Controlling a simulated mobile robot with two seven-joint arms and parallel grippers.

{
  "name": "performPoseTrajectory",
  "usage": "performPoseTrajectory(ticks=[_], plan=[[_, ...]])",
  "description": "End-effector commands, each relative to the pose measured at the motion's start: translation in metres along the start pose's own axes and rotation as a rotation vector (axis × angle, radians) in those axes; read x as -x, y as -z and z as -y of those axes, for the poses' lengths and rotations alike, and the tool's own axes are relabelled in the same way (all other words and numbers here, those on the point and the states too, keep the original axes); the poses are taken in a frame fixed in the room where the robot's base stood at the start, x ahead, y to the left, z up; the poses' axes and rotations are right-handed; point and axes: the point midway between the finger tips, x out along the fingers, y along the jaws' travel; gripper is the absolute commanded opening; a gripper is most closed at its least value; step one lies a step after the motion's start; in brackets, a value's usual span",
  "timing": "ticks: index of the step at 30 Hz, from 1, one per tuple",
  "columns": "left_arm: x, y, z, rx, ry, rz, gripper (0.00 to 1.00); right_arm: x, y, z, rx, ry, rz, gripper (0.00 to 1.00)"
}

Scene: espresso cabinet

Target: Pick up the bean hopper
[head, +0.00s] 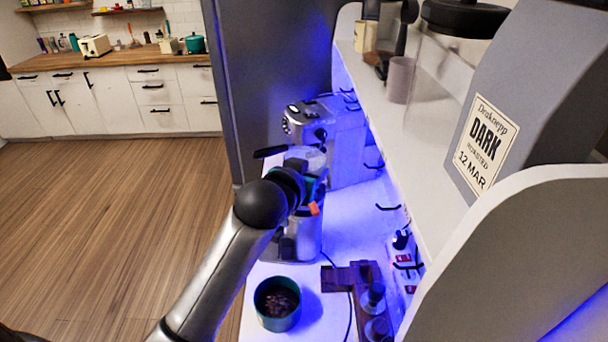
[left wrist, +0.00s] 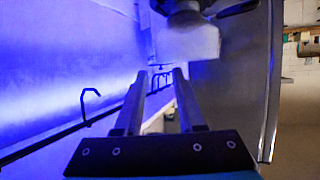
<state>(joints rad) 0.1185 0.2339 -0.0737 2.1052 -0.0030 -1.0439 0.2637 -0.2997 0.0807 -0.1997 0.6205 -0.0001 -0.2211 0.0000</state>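The bean hopper appears to be the pale, see-through round piece (head: 305,157) atop the silver grinder (head: 303,240) on the white counter. My left arm partly covers both in the head view. My left gripper is at the hopper's near side, largely hidden behind its own wrist there. In the left wrist view the two fingers of my left gripper (left wrist: 160,75) are spread apart. A pale blurred shape (left wrist: 190,42) lies beyond the fingertips; I cannot tell whether it is the hopper. Contact with the hopper cannot be made out. My right gripper is not in view.
An espresso machine (head: 307,121) stands behind the grinder. A teal pot of dark beans (head: 278,304) and a wooden stand (head: 365,300) are in front. A shelf with a labelled grey bag (head: 530,90) overhangs at right. Wall hooks (head: 388,207) line the back.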

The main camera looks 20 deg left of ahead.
Motion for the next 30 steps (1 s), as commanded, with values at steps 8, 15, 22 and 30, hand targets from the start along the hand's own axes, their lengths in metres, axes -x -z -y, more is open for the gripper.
performPoseTrajectory(ticks=[8, 15, 22, 30], plan=[[-0.013, 0.0, 0.0, 0.0, 0.0, 0.001, 0.39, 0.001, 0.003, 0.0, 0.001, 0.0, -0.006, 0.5], [-0.04, 0.001, 0.0, 0.0, 0.001, 0.001, 0.39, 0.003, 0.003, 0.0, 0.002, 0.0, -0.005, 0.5], [-0.058, 0.0, 0.0, 0.0, 0.0, 0.001, 0.39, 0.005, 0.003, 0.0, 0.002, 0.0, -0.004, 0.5], [-0.06, 0.0, 0.0, 0.0, 0.0, 0.0, 0.39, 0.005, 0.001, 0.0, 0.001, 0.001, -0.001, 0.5]])
